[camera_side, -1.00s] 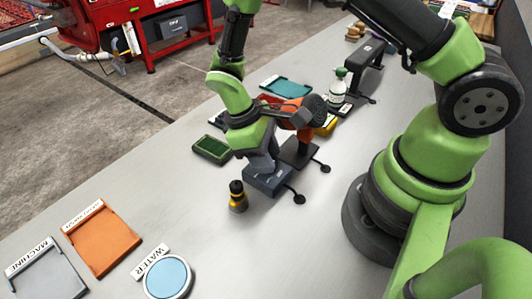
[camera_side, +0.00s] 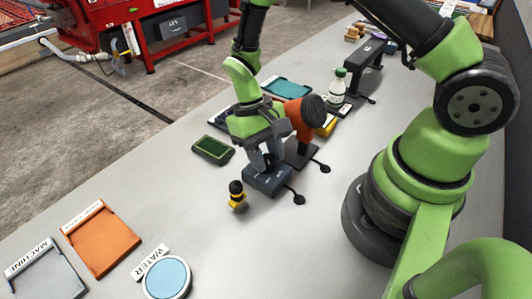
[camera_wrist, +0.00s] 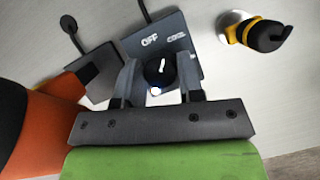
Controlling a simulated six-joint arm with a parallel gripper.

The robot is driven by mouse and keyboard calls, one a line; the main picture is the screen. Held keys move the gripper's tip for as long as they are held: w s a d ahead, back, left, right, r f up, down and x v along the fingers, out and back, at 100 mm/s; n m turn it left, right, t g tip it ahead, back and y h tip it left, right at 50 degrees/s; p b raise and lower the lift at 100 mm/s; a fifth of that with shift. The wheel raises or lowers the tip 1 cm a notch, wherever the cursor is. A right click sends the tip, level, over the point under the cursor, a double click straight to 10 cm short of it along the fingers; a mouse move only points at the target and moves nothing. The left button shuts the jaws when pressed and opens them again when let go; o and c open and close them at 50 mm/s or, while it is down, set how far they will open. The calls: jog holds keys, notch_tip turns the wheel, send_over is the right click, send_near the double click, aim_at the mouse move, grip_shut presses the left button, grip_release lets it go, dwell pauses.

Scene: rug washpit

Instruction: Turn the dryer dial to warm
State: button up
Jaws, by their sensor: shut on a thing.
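The dryer control box (camera_side: 266,181) is a dark grey block on the bench, with a cable. In the wrist view its top (camera_wrist: 183,46) shows the words OFF and COOL; the rest of its face is hidden by my gripper. The round black dial (camera_wrist: 161,71) has a pale mark on its top. My gripper (camera_wrist: 163,84) is shut on the dial, one finger on each side. In the side view my gripper (camera_side: 266,163) points down at the box and hides the dial. The orange dryer (camera_side: 301,117) with its black round end stands just behind the box.
A small black and yellow bottle (camera_side: 237,196) stands close to the box. A green brush or pad (camera_side: 212,150) lies to the left. A white bottle with a green cap (camera_side: 338,86) is behind. The near bench is clear up to the WATER dish (camera_side: 167,278).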

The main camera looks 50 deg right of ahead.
jog(key=shift+m, duration=0.7)
jog(key=shift+y, duration=0.3)
jog(key=o, duration=0.9)
jog(key=v, duration=1)
jog(key=shift+s, duration=0.1)
